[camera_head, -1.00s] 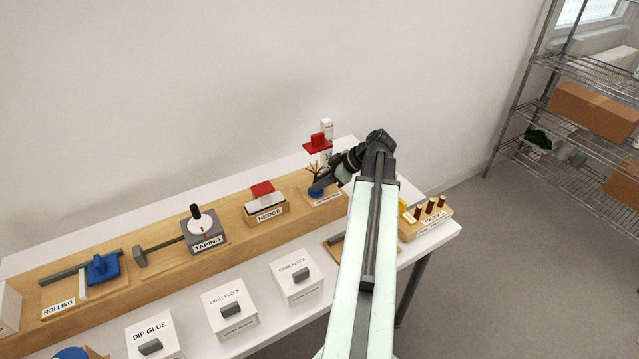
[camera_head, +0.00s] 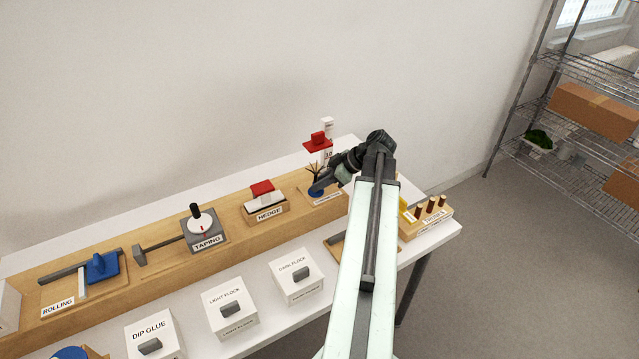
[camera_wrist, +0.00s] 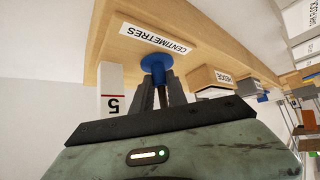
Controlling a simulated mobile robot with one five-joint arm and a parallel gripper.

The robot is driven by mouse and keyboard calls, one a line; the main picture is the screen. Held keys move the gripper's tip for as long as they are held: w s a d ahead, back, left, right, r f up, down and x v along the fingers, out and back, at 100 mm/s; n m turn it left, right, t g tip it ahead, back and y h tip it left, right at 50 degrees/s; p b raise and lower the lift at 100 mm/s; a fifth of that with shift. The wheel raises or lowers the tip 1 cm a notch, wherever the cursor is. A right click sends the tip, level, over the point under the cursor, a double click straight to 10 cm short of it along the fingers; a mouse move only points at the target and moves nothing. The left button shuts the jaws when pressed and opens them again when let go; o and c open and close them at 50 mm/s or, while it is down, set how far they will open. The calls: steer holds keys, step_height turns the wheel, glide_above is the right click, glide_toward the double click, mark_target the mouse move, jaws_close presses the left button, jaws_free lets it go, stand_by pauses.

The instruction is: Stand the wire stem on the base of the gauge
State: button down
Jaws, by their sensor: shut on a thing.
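The gauge stands at the far right end of the wooden ledge. It has a white scale post (camera_wrist: 111,90) with a red piece (camera_head: 318,144) high on it, and a board labelled CENTIMETRES (camera_wrist: 120,55). A blue round base (camera_wrist: 156,62) sits on the board and also shows in the head view (camera_head: 316,193). The wire stem (camera_head: 313,173), dark with spreading branches, rises just above the blue base, looking upright. My gripper (camera_head: 320,186) is shut on the stem, low down, close over the base. The jaws (camera_wrist: 158,88) hide the stem's foot, so I cannot tell whether it touches the base.
The HEDGE block (camera_head: 264,201) and TAPING stand (camera_head: 205,233) are left along the ledge. White flock boxes (camera_head: 300,280) line the front of the table. A wooden block with brown pegs (camera_head: 430,219) is right of my arm. A wire shelf (camera_head: 580,100) stands far right.

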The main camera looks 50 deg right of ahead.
steer(key=c, duration=1.2)
jaws_free()
steer(key=shift+c, duration=0.2)
steer(key=shift+p+v, duration=2.45)
steer(key=shift+v, duration=0.9)
steer(key=shift+s+r, duration=0.1)
